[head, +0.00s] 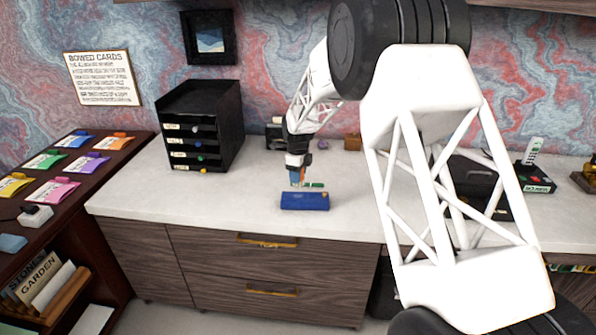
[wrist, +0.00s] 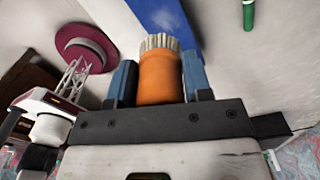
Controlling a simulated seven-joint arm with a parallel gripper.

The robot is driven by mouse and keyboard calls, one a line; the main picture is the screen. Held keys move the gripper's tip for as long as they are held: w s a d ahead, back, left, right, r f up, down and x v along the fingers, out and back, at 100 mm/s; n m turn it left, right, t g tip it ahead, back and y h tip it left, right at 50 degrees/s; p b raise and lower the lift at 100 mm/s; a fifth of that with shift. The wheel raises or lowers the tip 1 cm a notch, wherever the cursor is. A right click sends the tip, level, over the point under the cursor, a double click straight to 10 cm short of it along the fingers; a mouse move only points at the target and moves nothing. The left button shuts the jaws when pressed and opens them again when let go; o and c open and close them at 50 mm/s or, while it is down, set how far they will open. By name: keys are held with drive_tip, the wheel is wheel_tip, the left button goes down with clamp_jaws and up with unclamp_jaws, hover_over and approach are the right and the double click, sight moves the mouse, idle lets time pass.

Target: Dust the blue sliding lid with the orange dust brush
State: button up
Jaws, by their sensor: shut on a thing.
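The orange dust brush (wrist: 160,82) with pale bristles is clamped between the two blue-grey fingers of my gripper (wrist: 159,70) in the wrist view. The blue sliding lid (head: 305,202) tops a small blue box on the white desktop in the head view. The blue surface also shows just beyond the bristles in the wrist view (wrist: 158,14). In the head view my gripper (head: 298,181) points down at the lid's back left side. The brush is hard to make out there. I cannot tell whether the bristles touch the lid.
A green stick (head: 315,185) lies just behind the blue box and shows in the wrist view (wrist: 249,14). A black drawer unit (head: 205,125) stands to the left. A dark side shelf (head: 85,185) holds coloured cards.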

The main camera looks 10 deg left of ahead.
drive_tip(key=shift+f, duration=3.05)
drive_tip(key=shift+w, duration=0.25)
drive_tip(key=shift+w+f, duration=0.15)
drive_tip(key=shift+w, duration=0.25)
drive_tip(key=shift+s, duration=0.65)
drive_tip(key=shift+r, duration=4.1)
drive_tip(key=shift+d, duration=0.1)
